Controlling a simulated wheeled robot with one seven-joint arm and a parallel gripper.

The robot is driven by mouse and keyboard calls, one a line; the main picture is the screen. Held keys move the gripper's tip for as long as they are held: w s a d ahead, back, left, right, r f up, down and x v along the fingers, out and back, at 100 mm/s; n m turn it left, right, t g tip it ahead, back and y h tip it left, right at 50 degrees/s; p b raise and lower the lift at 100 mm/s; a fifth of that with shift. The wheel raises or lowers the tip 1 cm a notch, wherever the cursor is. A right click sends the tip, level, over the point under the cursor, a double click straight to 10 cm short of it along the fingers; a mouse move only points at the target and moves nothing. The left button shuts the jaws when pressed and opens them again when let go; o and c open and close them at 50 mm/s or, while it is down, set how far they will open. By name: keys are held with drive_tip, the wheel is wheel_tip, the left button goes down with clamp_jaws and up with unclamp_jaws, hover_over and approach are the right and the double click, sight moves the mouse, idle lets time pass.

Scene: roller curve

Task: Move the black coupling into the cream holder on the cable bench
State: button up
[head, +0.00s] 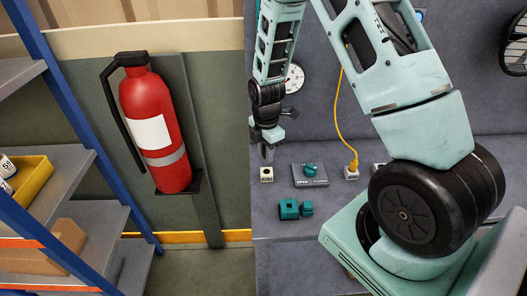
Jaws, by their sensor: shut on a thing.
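My gripper (267,151) points down over the left part of the cable bench (335,222). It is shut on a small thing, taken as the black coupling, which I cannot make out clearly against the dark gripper. A small cream block with dark marks on its face (267,174), which looks like the cream holder, sits just below the gripper. A small gap seems to show between them. Another cream block (351,173) stands further right with an orange-yellow cable plugged into its top.
A grey box with a teal knob (311,172) stands between the cream blocks. Two teal parts (289,209) lie nearer the front. My arm covers the bench's right side. A red extinguisher (155,130) and a blue-framed shelf (75,110) stand left.

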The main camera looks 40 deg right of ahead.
sight(266, 174)
drive_tip(key=shift+f+b, duration=1.65)
drive_tip(key=shift+f, duration=0.85)
drive_tip(key=shift+f+b, duration=0.45)
drive_tip(key=shift+f, duration=0.2)
drive_tip(key=shift+s+a+f+b, duration=0.1)
drive_tip(key=shift+s+f+b, duration=0.25)
drive_tip(key=shift+f+b, duration=0.3)
drive_tip(key=shift+s+f+b, duration=0.3)
drive_tip(key=shift+f+b, duration=0.15)
drive_tip(key=shift+f, duration=0.25)
idle(0.4)
idle(0.3)
drive_tip(key=o, duration=1.1)
drive_tip(key=shift+w, duration=0.15)
drive_tip(key=shift+a, duration=0.1)
drive_tip(key=shift+w, duration=0.1)
drive_tip(key=shift+w+r, duration=0.1)
drive_tip(key=shift+r, duration=0.2)
drive_tip(key=shift+t, duration=0.3)
drive_tip(key=r, duration=0.6)
drive_tip(key=r+b, duration=0.1)
drive_tip(key=r, duration=0.6)
drive_tip(key=r+b, duration=0.1)
drive_tip(key=r, duration=0.5)
drive_tip(key=shift+w+r, duration=0.35)
